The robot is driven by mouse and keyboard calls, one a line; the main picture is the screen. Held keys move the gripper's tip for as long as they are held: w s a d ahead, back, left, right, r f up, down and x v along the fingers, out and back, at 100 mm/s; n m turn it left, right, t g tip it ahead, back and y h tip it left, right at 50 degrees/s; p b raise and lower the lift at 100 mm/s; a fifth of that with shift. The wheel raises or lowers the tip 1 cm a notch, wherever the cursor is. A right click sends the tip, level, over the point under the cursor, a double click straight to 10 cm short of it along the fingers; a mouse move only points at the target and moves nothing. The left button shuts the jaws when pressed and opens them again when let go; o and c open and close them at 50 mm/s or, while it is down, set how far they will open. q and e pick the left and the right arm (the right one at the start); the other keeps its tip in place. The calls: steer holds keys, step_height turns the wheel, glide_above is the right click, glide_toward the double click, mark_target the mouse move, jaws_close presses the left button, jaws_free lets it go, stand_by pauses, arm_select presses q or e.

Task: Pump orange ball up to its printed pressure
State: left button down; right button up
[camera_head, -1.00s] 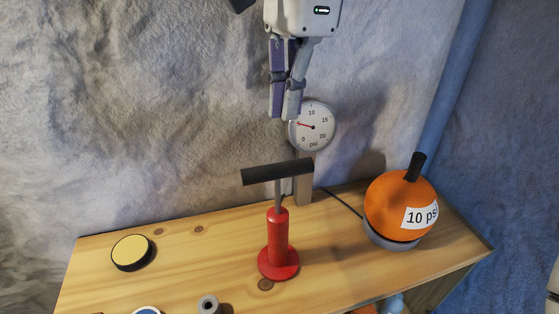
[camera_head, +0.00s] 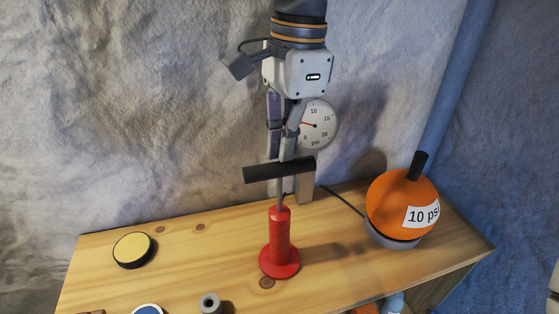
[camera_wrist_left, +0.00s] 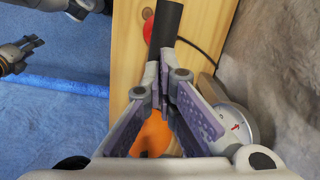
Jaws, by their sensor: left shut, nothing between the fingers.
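The red pump (camera_head: 280,240) stands upright on the bench with its black crossbar handle (camera_head: 262,173) raised on a thin rod. My left gripper (camera_head: 280,158) is shut and empty, pointing down, its fingertips right at the top of the handle. In the left wrist view the fingertips (camera_wrist_left: 168,48) meet the black handle (camera_wrist_left: 167,25); contact is hard to judge. The orange ball (camera_head: 388,208), labelled "10 psi", sits on a grey ring base at right. The pressure gauge (camera_head: 320,125) stands behind; its needle points left, near 5. My right gripper (camera_wrist_left: 28,50) shows at the left wrist view's edge, finger opening unclear.
The wooden bench (camera_head: 200,262) carries a yellow-topped disc (camera_head: 132,250) at left and a grey roll (camera_head: 209,303) at the front edge. A blue-topped round item (camera_head: 147,310) is cut off beside it. A dark hose runs toward the ball. The wall is close behind.

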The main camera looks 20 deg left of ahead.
mark_target(302, 160)
arm_select(q)
step_height(302, 160, down, 6)
steer(key=shift+r, duration=0.25)
steer(key=shift+w+d+r, duration=0.2)
steer(key=shift+w+d, duration=0.3)
steer(key=shift+w+d+r, duration=0.2)
steer(key=shift+w+d, duration=0.3)
steer(key=shift+w+d+r, duration=0.1)
steer(key=shift+r, duration=0.2)
step_height(302, 160, up, 12)
steer(key=shift+w+d+f, duration=0.15)
steer(key=shift+w+d, duration=0.25)
